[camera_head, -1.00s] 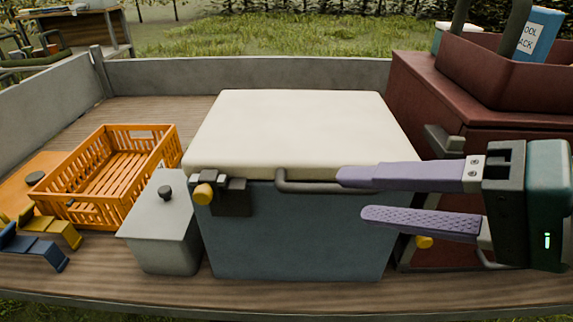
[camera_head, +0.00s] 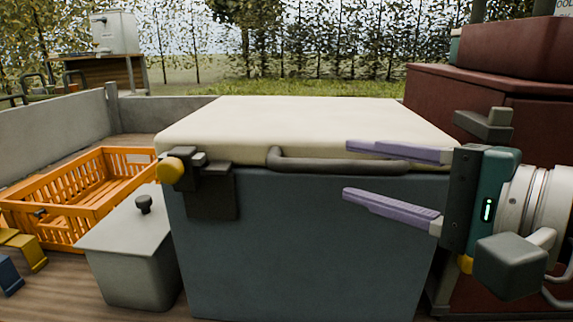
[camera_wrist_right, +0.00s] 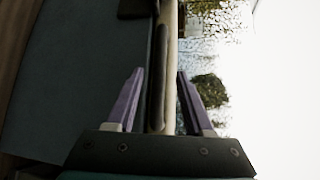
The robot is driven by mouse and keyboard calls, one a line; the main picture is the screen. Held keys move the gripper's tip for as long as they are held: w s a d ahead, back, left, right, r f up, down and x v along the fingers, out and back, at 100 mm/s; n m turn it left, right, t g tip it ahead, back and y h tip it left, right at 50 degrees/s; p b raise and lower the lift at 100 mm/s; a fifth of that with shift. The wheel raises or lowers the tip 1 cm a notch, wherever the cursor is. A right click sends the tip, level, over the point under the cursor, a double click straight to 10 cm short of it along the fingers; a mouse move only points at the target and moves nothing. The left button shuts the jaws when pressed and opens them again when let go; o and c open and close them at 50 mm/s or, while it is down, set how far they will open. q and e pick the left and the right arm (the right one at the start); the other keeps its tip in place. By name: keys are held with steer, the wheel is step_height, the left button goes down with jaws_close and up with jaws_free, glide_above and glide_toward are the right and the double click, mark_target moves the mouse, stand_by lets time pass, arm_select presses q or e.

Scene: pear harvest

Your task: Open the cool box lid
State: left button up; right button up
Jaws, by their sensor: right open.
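The cool box (camera_head: 290,240) has a blue-grey body and a cream lid (camera_head: 300,118), which is down. A dark bar handle (camera_head: 310,163) runs along the lid's front edge. A dark latch with a yellow knob (camera_head: 170,171) sits at the front left. Another yellow knob (camera_head: 465,263) shows lower at the right, mostly hidden by my gripper. My right gripper (camera_head: 346,170) is open, one finger at handle height over its right part, the other below. In the right wrist view the handle (camera_wrist_right: 158,80) lies between the open fingers. My left gripper is out of view.
A grey lidded bin (camera_head: 135,255) stands close to the box's left side, with an orange crate (camera_head: 75,235) beyond it. A dark red cabinet (camera_head: 440,90) with a red bin (camera_head: 520,50) stands at the right. The space above the lid is clear.

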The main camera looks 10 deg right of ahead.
mark_target(346, 170)
steer(key=shift+x, duration=2.3)
steer(key=shift+f, duration=0.1)
steer(key=shift+c, duration=0.3)
jaws_close()
